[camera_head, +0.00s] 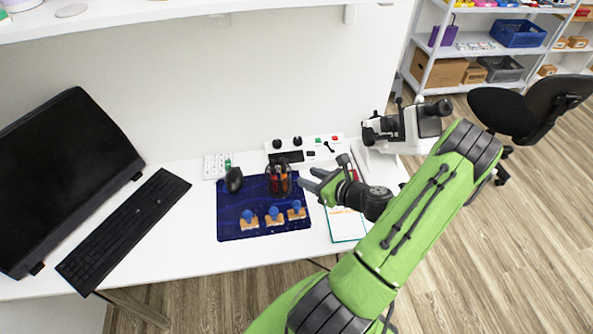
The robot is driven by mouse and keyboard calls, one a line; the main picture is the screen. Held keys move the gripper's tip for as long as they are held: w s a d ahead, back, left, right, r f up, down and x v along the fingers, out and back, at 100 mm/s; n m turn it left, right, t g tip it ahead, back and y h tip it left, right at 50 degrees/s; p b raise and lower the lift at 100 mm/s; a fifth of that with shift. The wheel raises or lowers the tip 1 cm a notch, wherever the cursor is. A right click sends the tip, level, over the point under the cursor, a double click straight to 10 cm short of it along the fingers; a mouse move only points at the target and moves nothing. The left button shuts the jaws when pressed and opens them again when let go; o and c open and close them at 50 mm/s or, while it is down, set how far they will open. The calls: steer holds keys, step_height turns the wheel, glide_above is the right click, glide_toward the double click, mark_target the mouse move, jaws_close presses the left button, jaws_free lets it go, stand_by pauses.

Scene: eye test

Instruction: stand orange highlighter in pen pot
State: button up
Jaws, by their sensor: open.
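A small dark pot (290,184), which looks like the pen pot, stands on the blue mat near its back right corner. Orange-red upright shapes (278,182) show at the pot; I cannot tell if one of them is the orange highlighter. No other orange highlighter can be made out on the desk. My gripper (306,180) is just right of the pot, with its pale fingers apart and pointing left toward it. I see nothing between the fingers. My gripper and arm hide part of the desk behind them.
Several blue-knobbed wooden pieces (274,217) stand on the front of the blue mat (234,208). A control box (305,153) and a microscope (408,126) stand behind. A notebook (346,227) lies right.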

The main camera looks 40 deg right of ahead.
steer(key=a+r+n+g+y, duration=0.2)
steer(key=a+r+n+g, duration=0.25)
steer(key=a+n, duration=0.55)
steer(key=a+r+n+g+y, duration=0.1)
steer(key=a+r+n+g, duration=0.35)
steer(key=a+n, duration=0.55)
steer(key=s+a+r+n+t+h, duration=0.1)
steer(key=s+a+r+n+h, duration=0.2)
steer(key=s+a+r+n, duration=0.3)
steer(key=s+r+n, duration=0.5)
steer(key=r+n, duration=0.2)
steer(key=n, duration=0.2)
steer(key=shift+s+n, duration=0.15)
steer(key=shift+n, duration=0.25)
